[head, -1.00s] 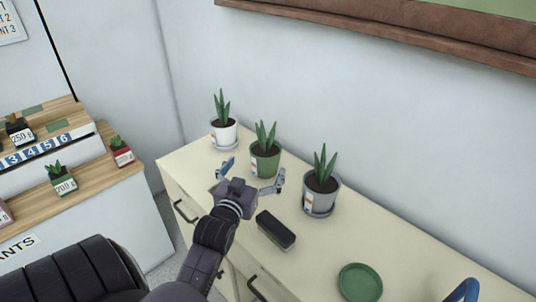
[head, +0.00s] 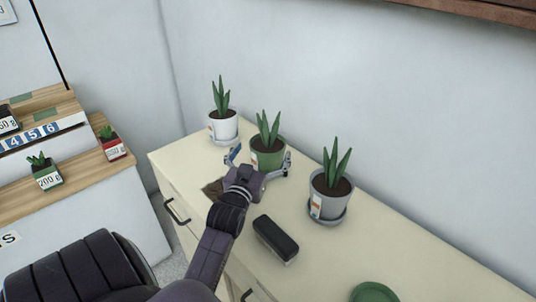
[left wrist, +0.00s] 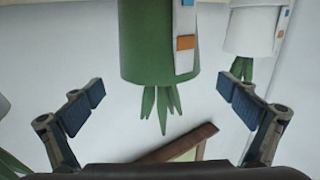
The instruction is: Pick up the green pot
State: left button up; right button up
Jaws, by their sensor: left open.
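The green pot (head: 268,157), holding a spiky plant, stands upright on the cream cabinet between a white pot and a grey pot. My left gripper (head: 260,161) is open at its near side, one finger towards each side of the pot. In the left wrist view, which is upside down, the green pot (left wrist: 158,45) shows at the top centre with a label strip, between and beyond the open fingers of the gripper (left wrist: 160,103). No contact shows. My right gripper is not in view.
A white pot (head: 224,126) stands to the left and a grey pot (head: 330,198) to the right, both close by. A black box-like object (head: 275,238) and a green plate (head: 374,292) lie nearer. A wall runs behind the cabinet top (head: 375,240).

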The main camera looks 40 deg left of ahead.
aim_at(267, 142)
pick_arm(q)
jog(key=x, duration=0.5)
jog(key=shift+r+p, duration=0.1)
jog(key=shift+p, duration=0.25)
jog(key=shift+c, duration=0.4)
jog(key=c, duration=2)
jog(key=shift+r, duration=0.2)
